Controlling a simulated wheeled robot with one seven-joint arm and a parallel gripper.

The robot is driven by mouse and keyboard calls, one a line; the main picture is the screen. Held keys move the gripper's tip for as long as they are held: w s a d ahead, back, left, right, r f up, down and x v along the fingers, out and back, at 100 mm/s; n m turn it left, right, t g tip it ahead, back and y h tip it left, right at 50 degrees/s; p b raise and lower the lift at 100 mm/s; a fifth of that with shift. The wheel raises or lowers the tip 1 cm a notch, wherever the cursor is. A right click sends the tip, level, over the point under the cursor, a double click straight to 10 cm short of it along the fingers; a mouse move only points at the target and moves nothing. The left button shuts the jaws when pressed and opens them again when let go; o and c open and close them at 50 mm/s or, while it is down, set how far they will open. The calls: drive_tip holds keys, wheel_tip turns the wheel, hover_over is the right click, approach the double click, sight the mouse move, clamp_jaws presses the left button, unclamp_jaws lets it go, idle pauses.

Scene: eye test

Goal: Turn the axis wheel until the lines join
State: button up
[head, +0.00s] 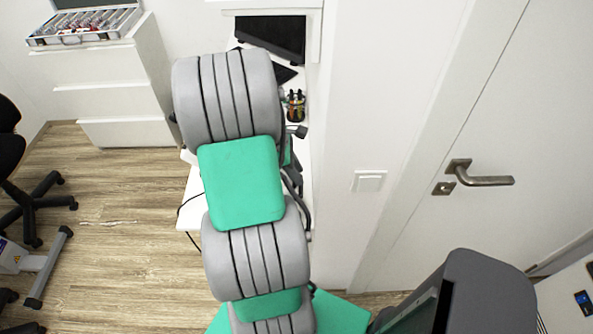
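My gripper is not in view; only grey and green links of my arm cross the middle of the head view, and they hide part of the white desk behind them. I do not see an axis wheel or any lines that join. An open case of trial lenses (84,27) stands on the white cabinet at the upper left. A dark grey device (490,285) with a dark screen seen edge-on stands at the lower right, cut off by the frame; I cannot tell whether it has a wheel.
A white drawer cabinet (99,98) stands at the left. A black wheeled chair (36,198) is at the left edge. The white desk (194,196) holds a black screen (270,37) and a small orange-black holder (295,106). A closed white door (520,130) is right. Wooden floor (120,220) is clear left of centre.

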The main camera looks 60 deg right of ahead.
clamp_jaws()
idle(0.4)
drive_tip(key=a+m, duration=0.1)
drive_tip(key=a+m+h, duration=0.1)
drive_tip(key=m, duration=0.1)
drive_tip(key=shift+s+a+f+h+b, duration=0.1)
drive_tip(key=shift+s+a+h+b, duration=0.05)
drive_tip(key=shift+s+h+b, duration=0.2)
unclamp_jaws()
idle(0.3)
